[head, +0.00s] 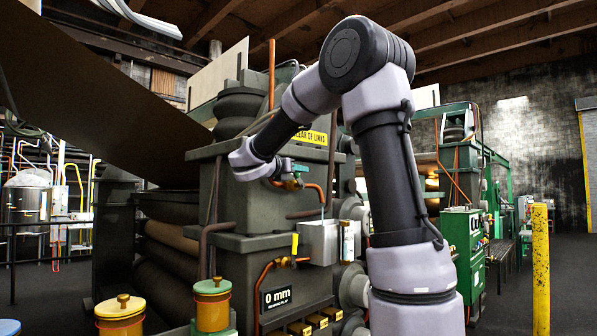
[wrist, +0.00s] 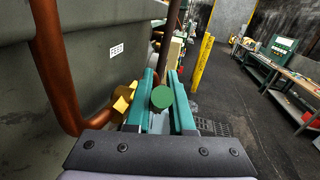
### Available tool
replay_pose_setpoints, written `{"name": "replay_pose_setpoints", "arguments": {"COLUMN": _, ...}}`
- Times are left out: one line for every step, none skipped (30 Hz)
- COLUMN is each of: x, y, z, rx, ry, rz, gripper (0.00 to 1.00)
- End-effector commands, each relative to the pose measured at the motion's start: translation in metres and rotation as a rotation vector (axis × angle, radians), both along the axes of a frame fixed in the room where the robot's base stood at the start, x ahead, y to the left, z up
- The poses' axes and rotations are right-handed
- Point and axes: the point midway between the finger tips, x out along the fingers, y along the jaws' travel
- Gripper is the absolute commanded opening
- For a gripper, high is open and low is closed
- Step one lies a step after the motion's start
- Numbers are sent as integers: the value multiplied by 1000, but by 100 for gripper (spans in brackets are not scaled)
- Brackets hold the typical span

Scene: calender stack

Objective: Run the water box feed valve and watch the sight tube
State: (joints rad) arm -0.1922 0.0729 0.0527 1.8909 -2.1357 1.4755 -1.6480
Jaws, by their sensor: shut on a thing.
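The feed valve shows in the wrist view as a green round knob (wrist: 162,97) with a brass fitting (wrist: 122,98) to its left. A small "FEED" label (wrist: 116,51) is on the grey wall above it. My gripper (wrist: 162,82) has its teal fingers on either side of the knob and is shut on it. In the head view, my gripper (head: 299,169) is at the valve on the copper pipe (head: 315,190), with the knob mostly hidden. The pale metal water box (head: 318,243) is below. The slim sight tube (head: 347,241) stands at its right side; its level is too small to read.
A yellow-handled valve (head: 294,250) sits left of the box. A yellow post (head: 540,270) stands at right. Open floor lies to the right, before the benches (wrist: 285,75).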

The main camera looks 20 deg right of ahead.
Motion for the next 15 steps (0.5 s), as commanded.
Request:
{"name": "replay_pose_setpoints", "arguments": {"x": 0, "y": 0, "z": 0, "rx": 9, "ry": 3, "rz": 0, "gripper": 0}}
{"name": "replay_pose_setpoints", "arguments": {"x": 0, "y": 0, "z": 0, "rx": 15, "ry": 6, "rz": 0, "gripper": 0}}
{"name": "replay_pose_setpoints", "arguments": {"x": 0, "y": -1, "z": 0, "rx": 25, "ry": 9, "rz": -1, "gripper": 0}}
{"name": "replay_pose_setpoints", "arguments": {"x": 0, "y": -2, "z": 0, "rx": 35, "ry": 13, "rz": -1, "gripper": 0}}
{"name": "replay_pose_setpoints", "arguments": {"x": 1, "y": -2, "z": 1, "rx": 46, "ry": 18, "rz": 0, "gripper": 0}}
{"name": "replay_pose_setpoints", "arguments": {"x": 1, "y": -3, "z": 1, "rx": 64, "ry": 24, "rz": 0, "gripper": 0}}
{"name": "replay_pose_setpoints", "arguments": {"x": 1, "y": -4, "z": 2, "rx": 79, "ry": 30, "rz": -1, "gripper": 0}}
{"name": "replay_pose_setpoints", "arguments": {"x": 2, "y": -5, "z": 2, "rx": 95, "ry": 36, "rz": -1, "gripper": 0}}
{"name": "replay_pose_setpoints", "arguments": {"x": 2, "y": -6, "z": 2, "rx": 119, "ry": 46, "rz": -1, "gripper": 0}}
{"name": "replay_pose_setpoints", "arguments": {"x": 3, "y": -7, "z": 3, "rx": 140, "ry": 53, "rz": -1, "gripper": 0}}
{"name": "replay_pose_setpoints", "arguments": {"x": 3, "y": -8, "z": 3, "rx": 160, "ry": 62, "rz": 0, "gripper": 0}}
{"name": "replay_pose_setpoints", "arguments": {"x": 4, "y": -10, "z": 3, "rx": 191, "ry": 72, "rz": -1, "gripper": 0}}
{"name": "replay_pose_setpoints", "arguments": {"x": 4, "y": -11, "z": 4, "rx": 213, "ry": 83, "rz": -1, "gripper": 0}}
{"name": "replay_pose_setpoints", "arguments": {"x": 5, "y": -12, "z": 4, "rx": 237, "ry": 92, "rz": -1, "gripper": 0}}
{"name": "replay_pose_setpoints", "arguments": {"x": 6, "y": -14, "z": 4, "rx": 268, "ry": 105, "rz": 0, "gripper": 0}}
